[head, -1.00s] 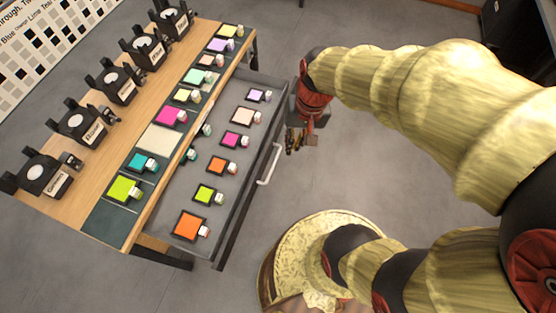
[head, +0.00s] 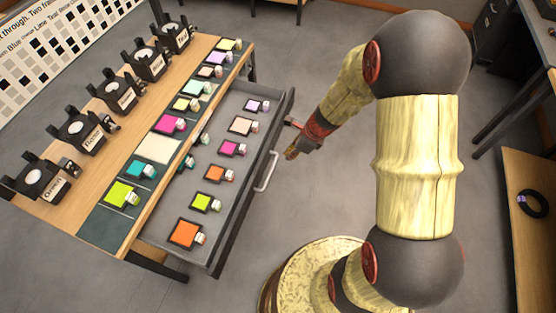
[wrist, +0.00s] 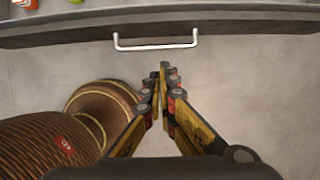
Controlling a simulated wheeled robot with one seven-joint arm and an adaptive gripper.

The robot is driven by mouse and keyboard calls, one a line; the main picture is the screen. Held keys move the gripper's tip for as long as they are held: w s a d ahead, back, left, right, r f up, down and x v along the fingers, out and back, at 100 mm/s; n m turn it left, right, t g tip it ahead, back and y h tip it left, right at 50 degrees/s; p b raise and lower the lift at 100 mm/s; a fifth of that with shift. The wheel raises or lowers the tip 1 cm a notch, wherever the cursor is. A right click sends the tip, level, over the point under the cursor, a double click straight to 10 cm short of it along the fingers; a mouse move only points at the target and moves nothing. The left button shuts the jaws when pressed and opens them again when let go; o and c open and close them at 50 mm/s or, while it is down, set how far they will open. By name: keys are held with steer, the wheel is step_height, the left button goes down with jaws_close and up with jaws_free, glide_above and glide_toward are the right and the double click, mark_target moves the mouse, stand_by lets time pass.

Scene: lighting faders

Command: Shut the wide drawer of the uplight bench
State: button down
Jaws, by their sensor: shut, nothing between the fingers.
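The wide drawer (head: 232,225) of the uplight bench (head: 95,175) stands pulled out, holding several coloured gel frames with small tags. Its pale bar handle (head: 267,171) is on the front panel; in the wrist view the handle (wrist: 155,46) shows on the dark drawer front (wrist: 240,25). My gripper (head: 291,154) is just outside the drawer front, near the handle's far end, in the head view. In the wrist view my gripper (wrist: 163,72) is shut and empty, its tips pointing at the drawer front, a little short of the handle in the picture.
Several black lamps (head: 82,130) stand along the bench top, beside a row of gel frames. A wooden surface with a black ring (head: 532,204) is at the right. My base is close to the drawer's near end. Grey floor is clear beyond the handle.

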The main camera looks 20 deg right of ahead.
steer(key=b, duration=0.5)
glide_toward(271, 169)
step_height(271, 169, down, 3)
steer(key=shift+w+a+f+b, duration=0.1)
steer(key=shift+w+a+b, duration=0.1)
steer(key=shift+w+a, duration=0.4)
steer(key=shift+w+a+f+b, duration=0.15)
steer(key=shift+w+a, duration=0.3)
steer(key=shift+a, duration=0.4)
steer(key=shift+r, duration=0.1)
steer(key=w+a+p, duration=0.8)
steer(key=a, duration=0.2)
steer(key=w+a+p, duration=0.7)
steer(key=w+a, duration=0.1)
steer(key=a, duration=0.3)
steer(key=shift+w+a+p, duration=0.2)
steer(key=shift+w+p, duration=0.1)
steer(key=shift+p, duration=0.1)
